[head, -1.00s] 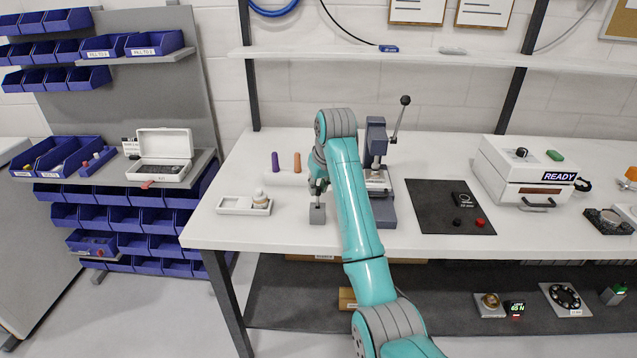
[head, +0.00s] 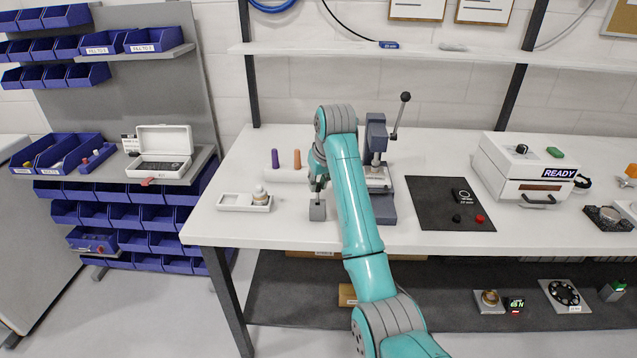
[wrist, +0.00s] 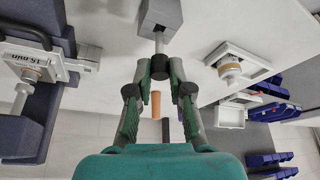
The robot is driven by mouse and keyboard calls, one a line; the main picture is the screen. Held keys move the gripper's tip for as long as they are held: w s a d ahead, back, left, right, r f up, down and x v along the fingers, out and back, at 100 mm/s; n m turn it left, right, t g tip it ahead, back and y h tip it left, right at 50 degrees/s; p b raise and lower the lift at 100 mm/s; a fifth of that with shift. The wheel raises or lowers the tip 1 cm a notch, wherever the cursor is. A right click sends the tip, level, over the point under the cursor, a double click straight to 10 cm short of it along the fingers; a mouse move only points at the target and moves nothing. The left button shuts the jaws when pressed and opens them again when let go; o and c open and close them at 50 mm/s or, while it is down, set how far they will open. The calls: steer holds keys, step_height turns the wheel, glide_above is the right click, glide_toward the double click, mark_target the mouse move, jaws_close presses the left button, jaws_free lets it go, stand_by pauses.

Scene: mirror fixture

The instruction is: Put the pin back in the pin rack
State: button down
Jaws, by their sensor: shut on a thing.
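My gripper (head: 318,186) is over the left part of the white workbench and points down. In the wrist view its fingertips (wrist: 160,68) are closed on a thin light metal pin (wrist: 159,43). The far end of the pin meets a small grey block (wrist: 160,14). The block also shows below my gripper in the head view (head: 317,211). I cannot tell how deep the pin sits in it. A purple cylinder (head: 275,159) and an orange cylinder (head: 297,160) stand upright behind my gripper, at a low white holder. No rack is marked by a label.
A white tray (head: 231,202) with a small round-topped piece is left of the block. A dark lever press (head: 376,150) stands close to the right of my arm. A dark mat (head: 430,205) and a white READY box (head: 510,180) are further right.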

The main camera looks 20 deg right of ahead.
mark_target(318, 196)
steer(key=shift+f, duration=2.3)
stand_by(1.0)
steer(key=c, duration=1)
jaws_free()
steer(key=shift+r, duration=0.1)
steer(key=v, duration=0.7)
steer(key=shift+s+r, duration=0.1)
